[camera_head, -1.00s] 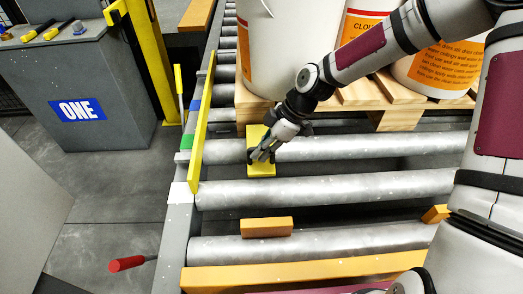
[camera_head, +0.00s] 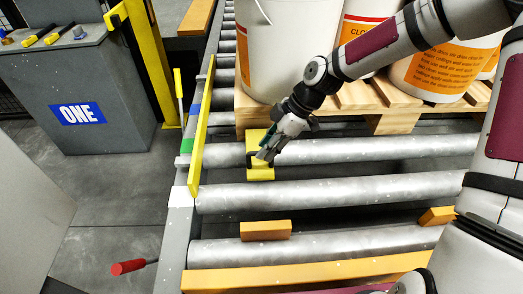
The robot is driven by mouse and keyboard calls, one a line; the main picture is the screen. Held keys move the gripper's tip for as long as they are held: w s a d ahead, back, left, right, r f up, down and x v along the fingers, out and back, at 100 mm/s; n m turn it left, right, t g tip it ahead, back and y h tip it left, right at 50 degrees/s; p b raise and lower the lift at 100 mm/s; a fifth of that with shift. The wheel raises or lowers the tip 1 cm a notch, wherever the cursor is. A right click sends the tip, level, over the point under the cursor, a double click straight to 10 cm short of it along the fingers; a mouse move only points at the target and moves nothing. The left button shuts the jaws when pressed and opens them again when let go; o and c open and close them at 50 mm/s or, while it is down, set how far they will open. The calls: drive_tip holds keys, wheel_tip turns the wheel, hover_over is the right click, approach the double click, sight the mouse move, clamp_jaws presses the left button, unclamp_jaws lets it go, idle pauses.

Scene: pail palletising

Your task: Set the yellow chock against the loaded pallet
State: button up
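The yellow chock (camera_head: 261,174) is at the front left corner of the loaded pallet (camera_head: 396,124), over a grey roller. Its upper part reaches the pallet's front edge; I cannot tell whether the two touch. My gripper (camera_head: 262,157) is at the chock, its dark fingers in front of and beside the yellow face. The fingers partly hide the chock, and whether they are clamped on it is not clear. The pallet is wooden and carries several white pails (camera_head: 285,45) with orange labels.
Grey rollers (camera_head: 330,196) run across the conveyor. A yellow guide rail (camera_head: 202,128) lines its left side. Orange blocks (camera_head: 265,230) and an orange bar (camera_head: 300,272) lie at the near end. A red-handled lever (camera_head: 128,267) sticks out at left. A grey cabinet marked ONE (camera_head: 85,100) stands further left.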

drive_tip(key=p+v, duration=0.2)
drive_tip(key=v, duration=0.6)
drive_tip(key=shift+d+r, duration=0.15)
drive_tip(key=shift+r, duration=0.2)
drive_tip(key=s+d+r+m+h, duration=0.2)
drive_tip(key=s+r+m, duration=0.3)
drive_tip(key=s, duration=0.6)
drive_tip(key=s+d+r+m+h, duration=0.2)
drive_tip(key=s+d+r+m, duration=0.3)
drive_tip(key=s, duration=0.6)
drive_tip(key=s+d+r+m+t+h, duration=0.1)
drive_tip(key=s+d+r+m+h, duration=0.1)
drive_tip(key=s+r+m, duration=0.4)
drive_tip(key=s+d+m, duration=0.1)
drive_tip(key=s+m, duration=0.1)
drive_tip(key=s, duration=0.3)
drive_tip(key=shift+s+d+r, duration=0.2)
drive_tip(key=shift+s+d, duration=0.05)
drive_tip(key=shift+d, duration=0.1)
wheel_tip(320, 180, up, 18)
drive_tip(key=t+p, duration=0.3)
drive_tip(key=p, duration=1.3)
drive_tip(key=shift+p, duration=0.4)
